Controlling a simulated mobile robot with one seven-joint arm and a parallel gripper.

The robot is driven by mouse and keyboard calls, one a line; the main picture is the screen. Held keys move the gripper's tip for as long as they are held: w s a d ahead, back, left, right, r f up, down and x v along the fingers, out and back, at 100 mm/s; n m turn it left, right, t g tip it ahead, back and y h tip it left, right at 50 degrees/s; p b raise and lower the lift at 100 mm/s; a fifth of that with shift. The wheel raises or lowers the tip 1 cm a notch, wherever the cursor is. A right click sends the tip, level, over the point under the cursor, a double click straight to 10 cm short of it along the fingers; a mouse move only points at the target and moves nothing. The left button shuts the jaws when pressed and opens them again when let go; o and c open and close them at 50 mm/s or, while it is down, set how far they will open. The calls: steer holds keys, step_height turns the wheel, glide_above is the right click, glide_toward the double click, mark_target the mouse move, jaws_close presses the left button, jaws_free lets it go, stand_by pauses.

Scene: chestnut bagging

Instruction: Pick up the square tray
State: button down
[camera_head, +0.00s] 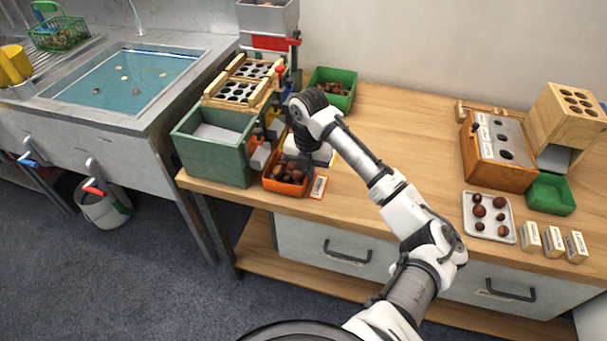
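An orange square tray (271,185) with brown chestnuts in it stands at the front left edge of the wooden table. My gripper (297,152) is over the back of this tray, pointing down from the bent wrist. Its fingertips are mostly hidden by my wrist and the things around them, so I cannot tell whether it is open or shut, or whether it touches the tray. A pale grey, roughly square tray (488,228) with several chestnuts lies on the right of the table, well away from my gripper.
A dark green bin (209,153) stands just left of the orange tray, with a wooden hole-board sorter (238,92) behind. A green box of chestnuts (332,77) is farther back. At right are a wooden block stand (496,165) and small labelled blocks (553,241). The table's middle is clear.

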step_height(320, 180, up, 20)
steer(key=shift+f, duration=0.2)
stand_by(0.4)
